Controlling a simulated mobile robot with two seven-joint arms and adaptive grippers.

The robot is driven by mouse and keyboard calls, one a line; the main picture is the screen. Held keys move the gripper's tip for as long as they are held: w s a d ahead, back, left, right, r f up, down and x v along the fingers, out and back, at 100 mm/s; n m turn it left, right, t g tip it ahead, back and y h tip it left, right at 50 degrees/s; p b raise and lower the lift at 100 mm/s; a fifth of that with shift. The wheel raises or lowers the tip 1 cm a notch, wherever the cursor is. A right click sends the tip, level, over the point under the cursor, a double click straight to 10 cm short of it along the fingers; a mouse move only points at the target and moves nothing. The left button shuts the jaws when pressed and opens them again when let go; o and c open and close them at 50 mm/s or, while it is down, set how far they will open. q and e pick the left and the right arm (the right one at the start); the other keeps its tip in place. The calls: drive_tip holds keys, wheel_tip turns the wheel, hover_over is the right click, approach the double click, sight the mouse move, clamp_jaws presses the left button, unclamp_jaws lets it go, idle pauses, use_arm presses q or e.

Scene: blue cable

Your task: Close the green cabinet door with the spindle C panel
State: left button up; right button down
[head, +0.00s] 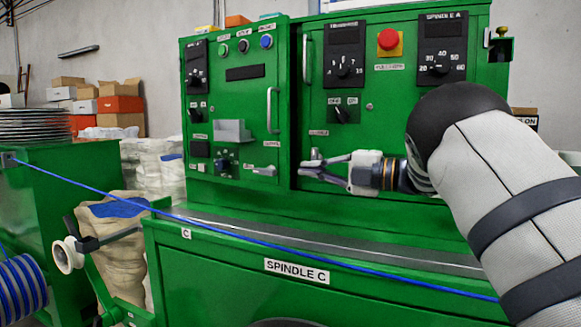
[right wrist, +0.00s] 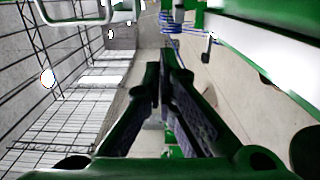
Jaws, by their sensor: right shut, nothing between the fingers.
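The green cabinet has a left door (head: 222,105) with dials, buttons and a silver handle (head: 272,110). A dark gap runs down between this door and the right panel (head: 385,90), which is labelled SPINDLE A. I cannot tell how far the door stands open. The SPINDLE C label (head: 297,272) is on the green base below; the small labels on the left door are unreadable. My right gripper (head: 303,168) is shut and empty, pointing left with its tips by the lower end of the gap. Its fingers also show in the right wrist view (right wrist: 160,85). My left gripper is out of view.
A blue cable (head: 230,231) stretches across the front of the base, from the green bench (head: 60,165) at left to the lower right. A blue cable spool (head: 20,290) is at the lower left. Sacks (head: 155,165) and boxes (head: 115,105) stand behind.

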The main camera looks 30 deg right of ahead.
drive_tip(key=s+a+f+m+t+h+p, duration=0.25)
drive_tip(key=a+m+h+p, duration=0.2)
drive_tip(key=a+h, duration=0.35)
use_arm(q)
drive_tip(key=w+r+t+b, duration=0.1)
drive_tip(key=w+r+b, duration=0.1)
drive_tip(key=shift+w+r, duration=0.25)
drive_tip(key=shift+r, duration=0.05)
use_arm(e)
drive_tip(key=w+d+y, duration=0.1)
drive_tip(key=w, duration=1.1)
drive_tip(key=shift+d+y, duration=0.2)
drive_tip(key=shift+y, duration=0.1)
